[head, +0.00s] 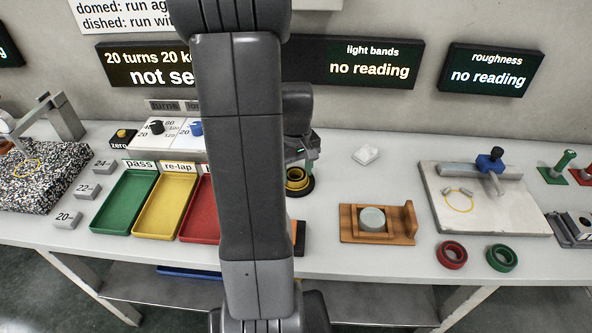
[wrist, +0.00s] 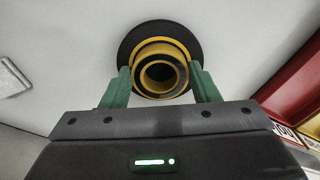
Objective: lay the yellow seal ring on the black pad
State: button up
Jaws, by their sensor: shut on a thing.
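The yellow seal ring (wrist: 160,52) has yellow faces with dark bands and a round hole. In the wrist view it sits between the green fingertips of my gripper (wrist: 160,70), which is shut on it. In the head view the ring (head: 296,174) is partly hidden by my arm. The round black pad (wrist: 129,41) lies behind the ring in the wrist view, with a yellow line showing around the ring. The pad also shows in the head view (head: 307,188), just around the ring. I cannot tell whether the ring touches the pad.
Green (head: 124,202), yellow (head: 165,207) and red (head: 199,209) trays stand left of my arm. A wooden holder (head: 408,224) with a pale disc is to the right. Red (head: 452,255) and green (head: 502,258) rings lie near the front edge.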

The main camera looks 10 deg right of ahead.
jog(key=o, duration=1)
notch_tip(320, 180, up, 12)
jog(key=shift+r+p, duration=0.1)
jog(key=shift+p, duration=0.7)
